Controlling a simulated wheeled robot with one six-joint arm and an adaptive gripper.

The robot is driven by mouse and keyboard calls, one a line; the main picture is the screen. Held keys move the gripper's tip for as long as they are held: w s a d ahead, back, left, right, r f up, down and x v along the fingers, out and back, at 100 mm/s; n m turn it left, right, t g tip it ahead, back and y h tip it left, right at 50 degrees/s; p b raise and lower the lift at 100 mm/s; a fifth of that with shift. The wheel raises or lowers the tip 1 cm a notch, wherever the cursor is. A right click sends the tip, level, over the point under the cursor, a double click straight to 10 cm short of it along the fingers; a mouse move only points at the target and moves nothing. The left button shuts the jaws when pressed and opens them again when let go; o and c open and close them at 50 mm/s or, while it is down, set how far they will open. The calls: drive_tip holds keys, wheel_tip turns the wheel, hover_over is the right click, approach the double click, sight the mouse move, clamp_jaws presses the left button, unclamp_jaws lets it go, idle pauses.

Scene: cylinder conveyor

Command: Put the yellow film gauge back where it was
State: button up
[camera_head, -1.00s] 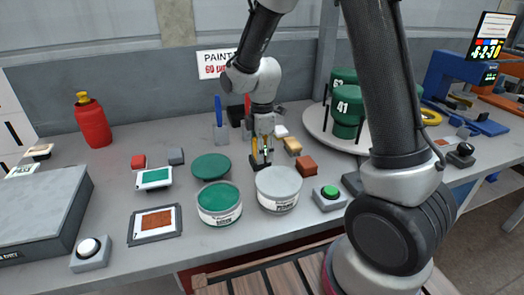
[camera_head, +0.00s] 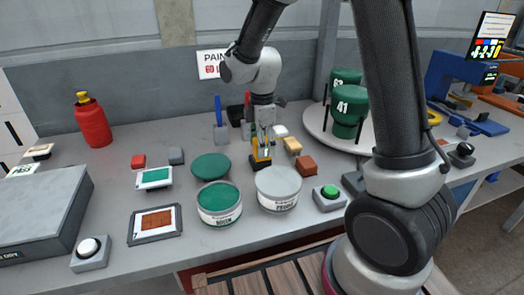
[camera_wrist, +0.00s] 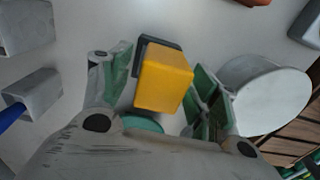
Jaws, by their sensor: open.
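The yellow film gauge (camera_head: 261,152) stands upright on a small dark base on the grey bench, behind the grey-white can (camera_head: 279,188). My gripper (camera_head: 262,138) is just above and around it, pointing down. In the wrist view the gauge (camera_wrist: 165,80) shows as a yellow block between the spread green-padded fingers of my gripper (camera_wrist: 160,88). A gap shows on the left; on the right the finger is close, and I cannot tell whether it touches. The dark base shows partly behind the block.
An open can of green paint (camera_head: 219,203) and a green lid (camera_head: 211,167) are left of the gauge. A brown block (camera_head: 307,165) and a tan block (camera_head: 292,146) are to its right. A round stand (camera_head: 318,122) with green cylinders is further right.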

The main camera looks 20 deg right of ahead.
wheel_tip(320, 180, up, 10)
drive_tip(key=shift+f, duration=0.15)
drive_tip(key=s+d+r+m+t, duration=0.2)
drive_tip(key=s+d+r+m, duration=0.2)
drive_tip(key=s+d+m, duration=0.3)
drive_tip(key=s+d+r+m+t, duration=0.2)
drive_tip(key=s+d+m, duration=0.6)
drive_tip(key=s, duration=0.8)
drive_tip(key=shift+r+m, duration=1.4)
drive_tip(key=shift+m, duration=0.1)
